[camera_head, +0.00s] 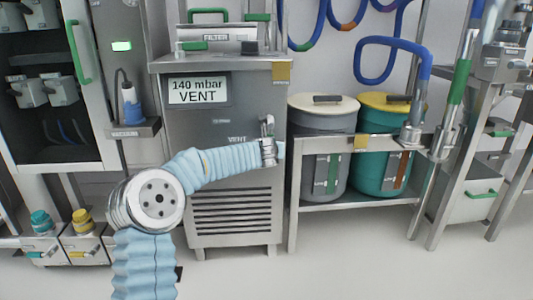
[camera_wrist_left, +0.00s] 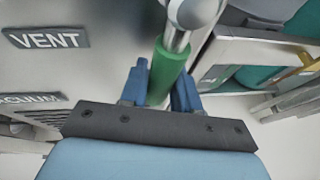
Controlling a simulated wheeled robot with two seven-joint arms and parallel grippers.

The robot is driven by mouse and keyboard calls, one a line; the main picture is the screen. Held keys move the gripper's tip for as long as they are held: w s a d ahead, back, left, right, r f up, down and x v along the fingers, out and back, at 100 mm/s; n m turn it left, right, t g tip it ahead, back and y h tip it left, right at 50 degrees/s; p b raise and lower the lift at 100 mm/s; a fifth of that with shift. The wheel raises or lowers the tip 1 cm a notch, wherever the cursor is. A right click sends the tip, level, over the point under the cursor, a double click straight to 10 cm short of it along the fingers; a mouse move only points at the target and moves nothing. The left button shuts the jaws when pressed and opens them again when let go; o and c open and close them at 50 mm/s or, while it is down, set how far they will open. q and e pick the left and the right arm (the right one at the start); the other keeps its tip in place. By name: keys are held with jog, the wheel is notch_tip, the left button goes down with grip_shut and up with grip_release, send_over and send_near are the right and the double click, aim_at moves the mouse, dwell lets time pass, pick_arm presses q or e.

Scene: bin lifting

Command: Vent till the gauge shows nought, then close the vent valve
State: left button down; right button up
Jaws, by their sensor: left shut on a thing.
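The vent cabinet (camera_head: 218,138) is grey metal, and its gauge display (camera_head: 198,91) reads "140 mbar VENT". The vent valve (camera_head: 267,123) is a metal fitting at the cabinet's right front, beside a small "VENT" label. Its green handle (camera_wrist_left: 168,68) shows close up in the left wrist view, below a metal stem. My left gripper (camera_wrist_left: 160,86) has its blue fingers on both sides of the green handle and is shut on it. In the head view, my left gripper (camera_head: 275,150) covers the handle. My right gripper is in neither view.
A steel stand (camera_head: 320,202) right of the cabinet holds a grey bin (camera_head: 324,125) and a teal bin (camera_head: 385,118). Blue hoses (camera_head: 393,42) hang above. An open rack (camera_head: 110,80) stands at the left. The floor in front is clear.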

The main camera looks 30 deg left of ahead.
pick_arm(q)
jog(key=shift+d, duration=0.2)
dwell(0.3)
jog(key=c, duration=0.9)
grip_release()
jog(key=shift+w, duration=0.1)
jog(key=v, duration=1.3)
jog(key=shift+s, duration=0.45)
